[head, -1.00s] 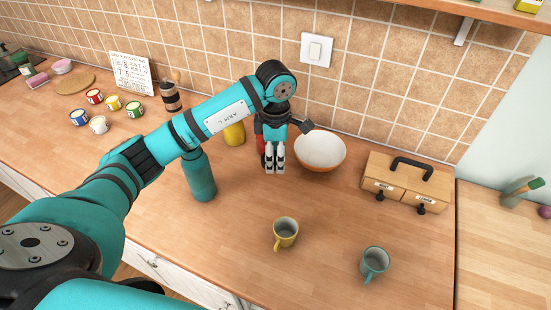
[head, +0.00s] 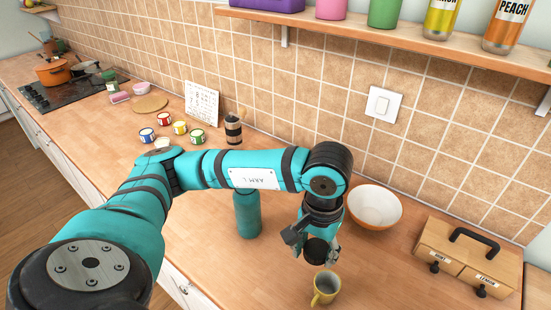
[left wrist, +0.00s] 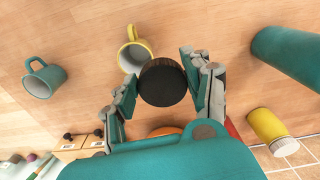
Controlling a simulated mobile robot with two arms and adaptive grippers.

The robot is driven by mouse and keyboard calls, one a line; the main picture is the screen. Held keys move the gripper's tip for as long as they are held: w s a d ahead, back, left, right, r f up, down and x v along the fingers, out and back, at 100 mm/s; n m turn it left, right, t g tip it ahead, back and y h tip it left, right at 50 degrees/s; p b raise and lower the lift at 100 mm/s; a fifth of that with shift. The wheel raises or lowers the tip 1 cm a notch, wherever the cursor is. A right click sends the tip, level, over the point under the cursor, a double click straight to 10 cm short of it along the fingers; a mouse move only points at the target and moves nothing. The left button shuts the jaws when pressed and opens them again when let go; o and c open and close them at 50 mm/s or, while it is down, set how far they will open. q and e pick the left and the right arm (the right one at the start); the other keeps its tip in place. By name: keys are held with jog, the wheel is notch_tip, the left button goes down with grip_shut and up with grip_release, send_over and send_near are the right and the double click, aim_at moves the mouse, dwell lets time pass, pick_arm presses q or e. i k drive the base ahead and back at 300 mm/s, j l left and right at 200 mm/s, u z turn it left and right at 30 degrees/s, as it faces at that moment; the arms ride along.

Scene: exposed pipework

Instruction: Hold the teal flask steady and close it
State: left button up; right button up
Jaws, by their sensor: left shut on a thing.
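The teal flask (head: 247,215) stands upright on the counter. My left arm hides its top in the head view. The left wrist view shows only its lower part (left wrist: 288,55) at the right edge. My left gripper (head: 317,252) is to the right of the flask, pointing down above the counter. It is shut on a round black lid (left wrist: 162,82), which also shows dark between the fingertips in the head view. My right gripper is not in view.
A yellow mug (head: 325,288) stands close to the held lid, and a teal mug (left wrist: 43,78) farther off. A white-and-orange bowl (head: 375,207) and a wooden drawer box (head: 468,256) are to the right. A yellow container (left wrist: 268,125) stands near the flask.

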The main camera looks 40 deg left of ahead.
aim_at(246, 201)
jog(key=k+j, duration=0.2)
jog(key=j, duration=0.2)
jog(key=k+j, duration=0.2)
jog(key=j, duration=0.2)
jog(key=k+j+u, duration=0.1)
jog(key=k+j, duration=0.15)
jog(key=j, duration=0.15)
jog(key=k+j, duration=0.2)
jog(key=j, duration=0.2)
